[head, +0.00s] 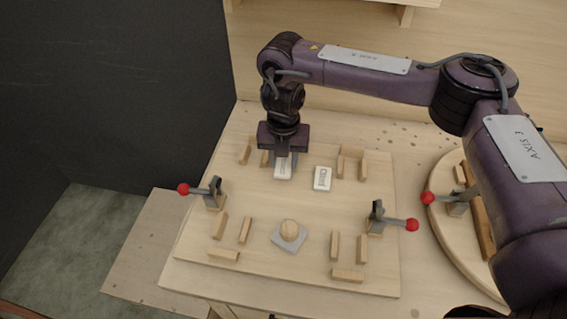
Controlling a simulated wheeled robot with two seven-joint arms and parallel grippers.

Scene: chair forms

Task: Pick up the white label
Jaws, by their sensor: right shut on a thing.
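My right gripper (285,163) comes down from above over the back part of a light wooden board (205,240). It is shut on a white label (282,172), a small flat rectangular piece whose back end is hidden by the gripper. I cannot tell whether this label still touches the board. A second white label (322,178) with a dark mark lies on the board just to the right, apart from the gripper. My left gripper is not in view.
Small wooden blocks (245,230) stand around the board. Red-knobbed clamps stand at its left (213,194) and right (376,219). A round wooden board (440,240) lies at the right.

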